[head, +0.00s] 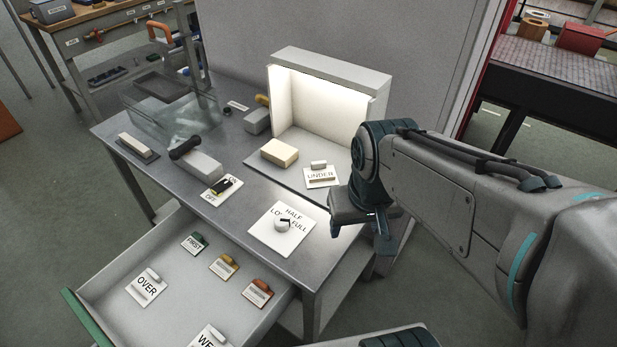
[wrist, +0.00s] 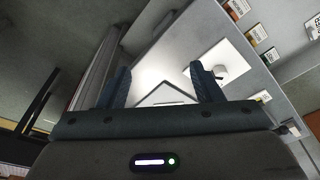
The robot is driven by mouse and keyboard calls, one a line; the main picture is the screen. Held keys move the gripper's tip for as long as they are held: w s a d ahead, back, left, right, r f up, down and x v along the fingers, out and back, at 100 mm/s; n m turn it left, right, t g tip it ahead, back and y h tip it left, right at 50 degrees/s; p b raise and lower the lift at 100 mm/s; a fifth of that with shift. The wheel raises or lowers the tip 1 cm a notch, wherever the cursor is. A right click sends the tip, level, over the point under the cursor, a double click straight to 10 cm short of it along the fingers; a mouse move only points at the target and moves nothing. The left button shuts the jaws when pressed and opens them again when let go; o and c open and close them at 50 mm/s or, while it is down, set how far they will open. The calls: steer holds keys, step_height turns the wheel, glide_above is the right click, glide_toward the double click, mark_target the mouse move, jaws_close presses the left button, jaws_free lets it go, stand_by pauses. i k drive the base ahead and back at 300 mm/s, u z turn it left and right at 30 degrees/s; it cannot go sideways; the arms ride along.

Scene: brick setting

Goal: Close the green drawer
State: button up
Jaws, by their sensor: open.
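The green drawer is pulled out from the front of the grey table; its green front (head: 82,316) shows at the lower left and its floor (head: 185,285) is exposed. In it lie small cards with labels such as FIRST and OVER. My gripper (head: 362,238) is at the right of the table, near its front right corner, apart from the drawer. In the wrist view my gripper (wrist: 160,85) has its two fingers spread with nothing between them. The drawer (wrist: 283,75) shows there at the upper right with cards in it.
The table (head: 240,240) carries a dial on a white card (head: 282,230), a switch card (head: 223,188), a lit booth (head: 330,100), a beige block (head: 279,152) and a clear panel (head: 170,115). Open floor (head: 40,220) lies left of the drawer.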

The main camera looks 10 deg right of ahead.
mark_target(195, 297)
steer(key=u, duration=0.4)
steer(key=k, duration=1.1)
steer(key=u, duration=1.4)
steer(key=i, duration=0.85)
steer(key=u, duration=1.55)
steer(key=k, duration=0.3)
steer(key=z, duration=1.3)
